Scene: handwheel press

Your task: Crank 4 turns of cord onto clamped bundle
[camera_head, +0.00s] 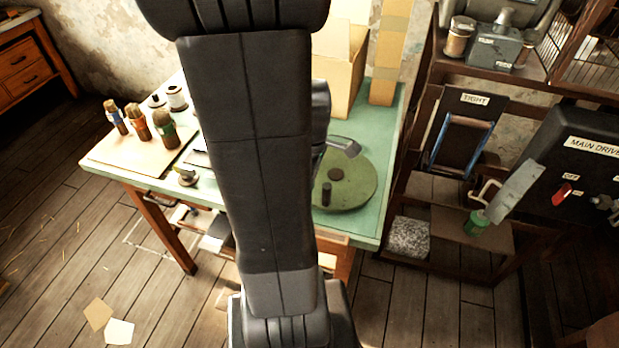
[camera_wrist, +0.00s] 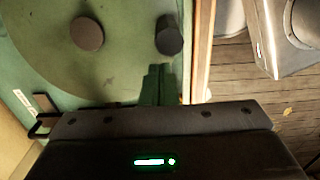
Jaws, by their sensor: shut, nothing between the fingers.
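A round green handwheel (camera_head: 352,172) lies flat on the green-topped bench in the head view. It also fills much of the upper left of the wrist view (camera_wrist: 128,60), with a round hub (camera_wrist: 87,33) and an upright dark crank knob (camera_wrist: 169,35). The knob also shows in the head view (camera_head: 326,193). My gripper (camera_wrist: 157,72) is shut and empty, its fingertips just below the knob in the wrist view. I cannot tell whether they touch it. My arm hides the middle of the bench, and I cannot make out the cord or clamped bundle.
Several bottles (camera_head: 137,124) and spools (camera_head: 176,97) stand on the bench's left (camera_head: 103,163). An open cardboard box (camera_head: 340,70) stands behind the wheel. Right of the bench are a blue-handled frame marked TIGHT (camera_head: 461,147) and a MAIN DRIVE box (camera_head: 592,165) with a red switch (camera_head: 562,194).

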